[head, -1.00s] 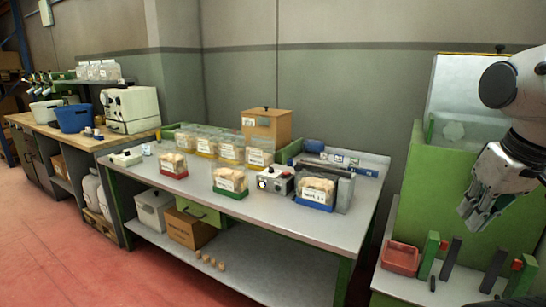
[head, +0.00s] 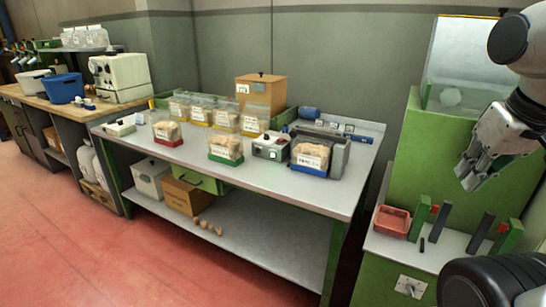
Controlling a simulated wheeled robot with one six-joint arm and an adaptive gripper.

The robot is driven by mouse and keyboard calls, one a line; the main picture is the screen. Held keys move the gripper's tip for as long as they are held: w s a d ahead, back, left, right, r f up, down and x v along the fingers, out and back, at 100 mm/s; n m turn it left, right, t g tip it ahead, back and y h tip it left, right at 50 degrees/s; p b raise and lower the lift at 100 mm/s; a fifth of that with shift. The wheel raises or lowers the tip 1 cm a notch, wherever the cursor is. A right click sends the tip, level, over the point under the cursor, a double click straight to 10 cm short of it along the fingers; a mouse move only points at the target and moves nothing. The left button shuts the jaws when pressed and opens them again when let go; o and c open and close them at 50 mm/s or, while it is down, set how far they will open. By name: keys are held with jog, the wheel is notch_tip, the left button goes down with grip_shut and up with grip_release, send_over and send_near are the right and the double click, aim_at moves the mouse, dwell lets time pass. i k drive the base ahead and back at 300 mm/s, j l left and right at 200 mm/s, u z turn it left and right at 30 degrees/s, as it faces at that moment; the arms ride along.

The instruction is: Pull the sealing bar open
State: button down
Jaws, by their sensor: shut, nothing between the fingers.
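The sealer on the grey table is a low grey unit with a long dark sealing bar (head: 322,133) across its back. Beside it is a grey control box (head: 270,146) with a red knob and a green light. A clear bag of corks (head: 311,156) with a white label stands in a blue tray (head: 308,171) right in front of the sealer and hides part of it. Whether the bar is raised or lowered is hard to tell. My gripper (head: 466,182) hangs at the right, shut and empty, well away from the sealer and above the green machine's shelf.
Several more cork bags in coloured trays, such as the green one (head: 226,158), stand on the table (head: 270,180). A wooden box (head: 262,92) is behind. The green machine (head: 430,160) at the right has a red bin (head: 392,221) and upright posts. Red floor (head: 120,245) is clear.

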aim_at(316, 136)
jog(key=i+j+z, duration=0.1)
jog(key=i+j, duration=0.35)
jog(key=j, duration=0.25)
jog(key=i+j+z, duration=0.25)
jog(key=i+j, duration=0.2)
jog(key=j, duration=0.25)
jog(key=i+j, duration=0.2)
jog(key=j, duration=0.2)
jog(key=i+j+z, duration=0.15)
jog(key=j, duration=0.25)
jog(key=i+l, duration=0.05)
